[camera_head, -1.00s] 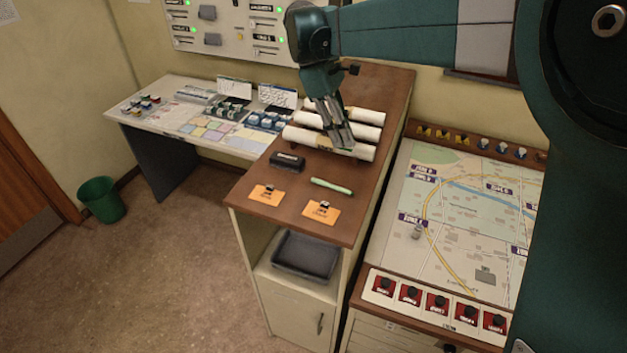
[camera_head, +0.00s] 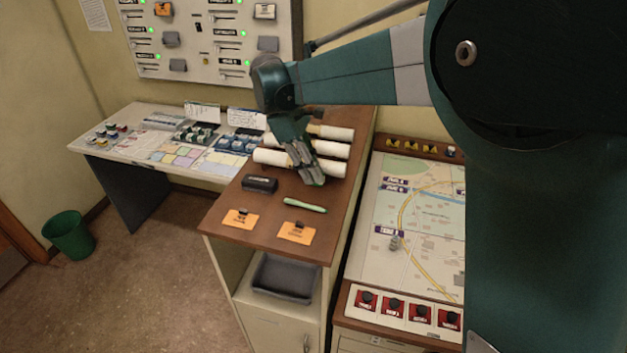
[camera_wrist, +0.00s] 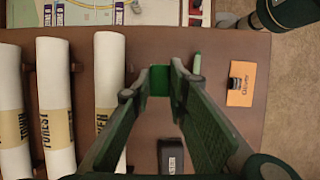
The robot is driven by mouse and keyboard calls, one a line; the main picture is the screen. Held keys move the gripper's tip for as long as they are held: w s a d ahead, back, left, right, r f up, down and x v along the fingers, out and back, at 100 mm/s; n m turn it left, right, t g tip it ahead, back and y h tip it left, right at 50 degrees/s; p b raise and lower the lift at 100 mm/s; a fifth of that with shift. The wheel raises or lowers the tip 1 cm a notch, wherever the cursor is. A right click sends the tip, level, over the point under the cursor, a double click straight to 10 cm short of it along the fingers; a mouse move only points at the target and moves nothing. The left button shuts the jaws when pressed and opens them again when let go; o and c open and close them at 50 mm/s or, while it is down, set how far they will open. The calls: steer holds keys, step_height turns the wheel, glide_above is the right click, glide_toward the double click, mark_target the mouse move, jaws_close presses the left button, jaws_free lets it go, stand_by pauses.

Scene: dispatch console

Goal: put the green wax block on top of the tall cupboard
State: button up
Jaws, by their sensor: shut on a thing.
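The green wax block (camera_wrist: 160,80) shows between the fingertips in the wrist view. My gripper (camera_wrist: 163,82) is shut on it. In the head view my gripper (camera_head: 312,178) points down over the brown top of the tall cupboard (camera_head: 262,222), just on the near side of the front paper roll. Only a little green shows at its tips there, and most of the block is hidden by the fingers. I cannot tell whether the block touches the top.
White paper rolls (camera_head: 270,157) lie behind my gripper. A black box (camera_head: 260,184), a light green stick (camera_head: 305,205) and two orange cards (camera_head: 297,233) lie on the near part of the top. A map desk (camera_head: 420,225) stands to the right.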

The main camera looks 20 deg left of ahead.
steer(key=shift+f, duration=1.8)
steer(key=shift+f, duration=0.2)
steer(key=o, duration=0.9)
steer(key=shift+r, duration=0.2)
steer(key=shift+v, duration=6)
steer(key=shift+d, duration=0.1)
